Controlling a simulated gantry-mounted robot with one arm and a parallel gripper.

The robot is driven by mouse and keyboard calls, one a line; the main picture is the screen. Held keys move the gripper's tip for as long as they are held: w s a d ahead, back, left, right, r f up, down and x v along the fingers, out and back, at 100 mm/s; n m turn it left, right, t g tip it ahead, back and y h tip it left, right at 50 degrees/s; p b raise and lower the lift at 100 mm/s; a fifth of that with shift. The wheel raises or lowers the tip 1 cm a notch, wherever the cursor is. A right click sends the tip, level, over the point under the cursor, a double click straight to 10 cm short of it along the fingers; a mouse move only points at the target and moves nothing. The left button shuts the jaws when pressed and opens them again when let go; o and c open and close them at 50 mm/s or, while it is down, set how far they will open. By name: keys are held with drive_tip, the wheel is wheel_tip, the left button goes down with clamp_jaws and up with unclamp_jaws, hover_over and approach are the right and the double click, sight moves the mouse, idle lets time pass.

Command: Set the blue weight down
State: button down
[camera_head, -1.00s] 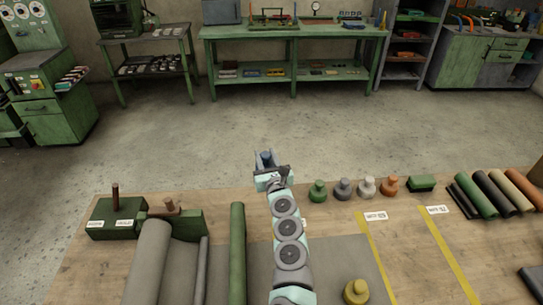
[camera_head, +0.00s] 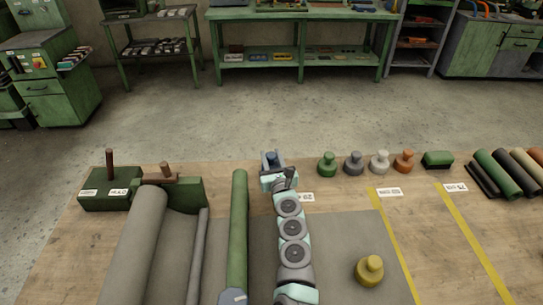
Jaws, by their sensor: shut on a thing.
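My gripper (camera_head: 271,160) is at the back edge of the wooden table, left of a row of weights. It is shut on the blue weight (camera_head: 271,156), of which only a small dark blue part shows between the fingers. The gripper appears about level with the green weight (camera_head: 327,163) in the picture. I cannot tell whether the blue weight touches the table, as the fingers and wrist hide its base.
Grey (camera_head: 353,163), white (camera_head: 379,162) and orange (camera_head: 404,161) weights continue the row, then a green block (camera_head: 437,160). A yellow weight (camera_head: 369,270) stands on the grey sheet (camera_head: 345,235). A green roll (camera_head: 238,235) lies left of my arm. A label (camera_head: 308,197) lies right of it.

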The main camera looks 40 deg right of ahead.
drive_tip(key=shift+f, duration=0.45)
drive_tip(key=shift+d+r, duration=0.1)
drive_tip(key=shift+r, duration=0.05)
drive_tip(key=c, duration=1)
unclamp_jaws()
drive_tip(key=shift+f, duration=0.2)
